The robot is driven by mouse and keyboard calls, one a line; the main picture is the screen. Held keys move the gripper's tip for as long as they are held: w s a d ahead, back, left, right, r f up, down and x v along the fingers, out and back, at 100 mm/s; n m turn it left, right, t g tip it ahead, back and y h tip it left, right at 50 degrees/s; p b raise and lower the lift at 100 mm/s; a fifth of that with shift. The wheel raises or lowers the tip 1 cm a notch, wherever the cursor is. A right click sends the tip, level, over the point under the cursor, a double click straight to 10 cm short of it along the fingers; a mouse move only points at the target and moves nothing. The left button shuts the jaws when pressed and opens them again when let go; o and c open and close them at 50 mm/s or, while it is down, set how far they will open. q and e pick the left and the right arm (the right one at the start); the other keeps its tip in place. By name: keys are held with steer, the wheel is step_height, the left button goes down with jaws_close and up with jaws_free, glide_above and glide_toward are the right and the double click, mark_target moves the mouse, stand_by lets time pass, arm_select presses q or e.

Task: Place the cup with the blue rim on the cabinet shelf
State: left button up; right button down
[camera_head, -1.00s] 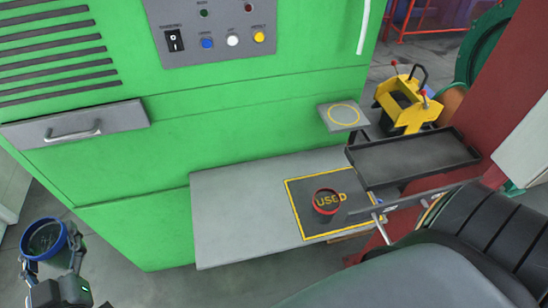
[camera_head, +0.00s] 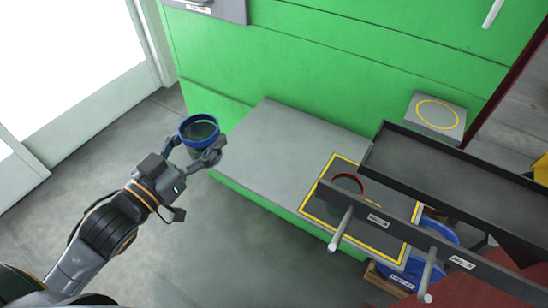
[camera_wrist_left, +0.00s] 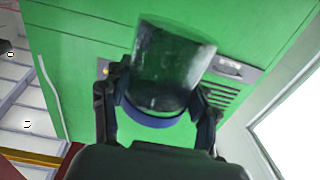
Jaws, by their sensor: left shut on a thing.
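The cup with the blue rim (camera_head: 200,132) is in my left gripper (camera_head: 194,147), whose fingers close on its two sides. It is held upright, open end up, over the floor just left of the grey bench. In the left wrist view the cup (camera_wrist_left: 172,70) looks dark and see-through, with its blue rim towards the palm between the two fingers (camera_wrist_left: 163,98). The green cabinet (camera_head: 330,60) has a small grey shelf (camera_head: 455,127) with a yellow ring, at the right. That shelf is empty and well away from the cup. My right gripper is not in view.
A grey bench (camera_head: 262,150) bears a dark yellow-edged mat (camera_head: 318,207) with a red-rimmed cup (camera_head: 347,181), partly hidden by a dark bar (camera_head: 400,233). A black tray (camera_head: 440,170) stands in front of the small shelf. Blue bins (camera_head: 440,230) are below.

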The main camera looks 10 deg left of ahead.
arm_select(q)
steer(key=shift+w+f, duration=0.1)
steer(key=shift+f, duration=0.2)
steer(key=shift+w+d+f+b, duration=0.1)
steer(key=shift+w+d+b, duration=0.05)
steer(key=shift+w+b, duration=0.2)
steer(key=w+d+f, duration=0.1)
steer(key=w+f, duration=0.2)
steer(key=w, duration=0.1)
steer(key=w+d+f, duration=0.2)
steer(key=w, duration=0.1)
steer(key=w+d+f, duration=0.1)
steer(key=w+f, duration=0.2)
steer(key=w, duration=0.1)
steer(key=shift+w+d+f, duration=0.3)
steer(key=shift+f, duration=0.05)
steer(key=f, duration=0.3)
steer(key=shift+w+d+f, duration=0.15)
steer(key=shift+w+f, duration=0.1)
steer(key=shift+f, duration=0.05)
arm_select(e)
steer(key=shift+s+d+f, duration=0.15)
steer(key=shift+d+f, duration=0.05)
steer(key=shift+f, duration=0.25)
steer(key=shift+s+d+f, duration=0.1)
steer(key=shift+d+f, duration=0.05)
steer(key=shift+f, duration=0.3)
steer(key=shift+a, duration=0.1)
